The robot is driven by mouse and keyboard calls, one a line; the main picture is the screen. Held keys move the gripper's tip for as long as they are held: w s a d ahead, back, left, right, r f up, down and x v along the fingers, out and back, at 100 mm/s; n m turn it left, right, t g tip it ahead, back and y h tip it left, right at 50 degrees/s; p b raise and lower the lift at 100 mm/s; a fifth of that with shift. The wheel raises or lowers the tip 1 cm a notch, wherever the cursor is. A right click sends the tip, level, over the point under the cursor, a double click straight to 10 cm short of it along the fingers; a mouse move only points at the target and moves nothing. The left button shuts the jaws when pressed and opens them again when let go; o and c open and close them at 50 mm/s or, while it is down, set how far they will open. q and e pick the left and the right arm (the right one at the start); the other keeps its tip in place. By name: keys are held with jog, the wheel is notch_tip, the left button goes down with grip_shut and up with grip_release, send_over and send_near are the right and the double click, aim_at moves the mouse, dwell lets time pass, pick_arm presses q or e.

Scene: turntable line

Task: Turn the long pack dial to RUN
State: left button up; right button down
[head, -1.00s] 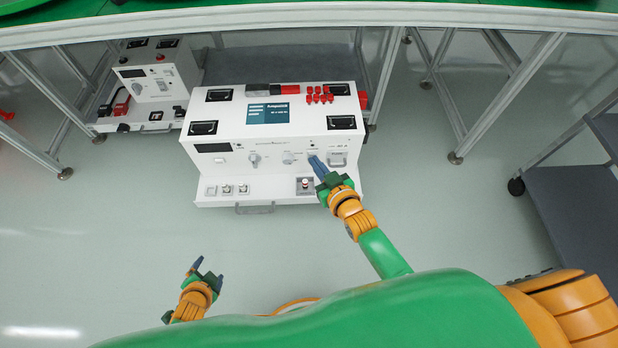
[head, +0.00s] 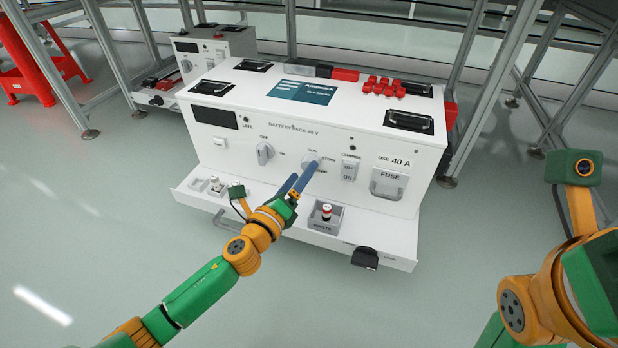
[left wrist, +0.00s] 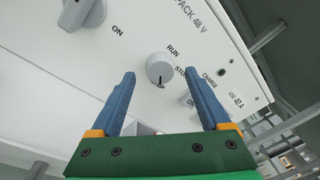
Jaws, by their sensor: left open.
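The long battery pack (head: 330,113) is a white box with a sloping front panel. Its round grey pack dial (left wrist: 158,66) shows in the left wrist view beside the words RUN and STORE. Its dark mark points down toward a third, partly covered label, away from RUN. In the head view the dial (head: 312,158) is partly hidden by the fingers. My left gripper (head: 305,172) is open, its blue fingers reaching toward the dial. In the left wrist view the fingertips (left wrist: 160,76) stand either side of it; I cannot tell if they touch. My right gripper is out of view.
A larger knob (head: 264,153) marked ON sits left of the dial. A charge switch (head: 349,171) and the fuse holder (head: 389,184) are to its right. A red-topped button (head: 326,211) stands on the ledge below. A smaller pack (head: 213,50) is behind.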

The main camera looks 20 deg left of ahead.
aim_at(308, 158)
pick_arm(q)
jog(key=shift+w+d+b, duration=0.15)
jog(key=shift+w+b, duration=0.15)
jog(key=shift+w, duration=0.9)
grip_shut()
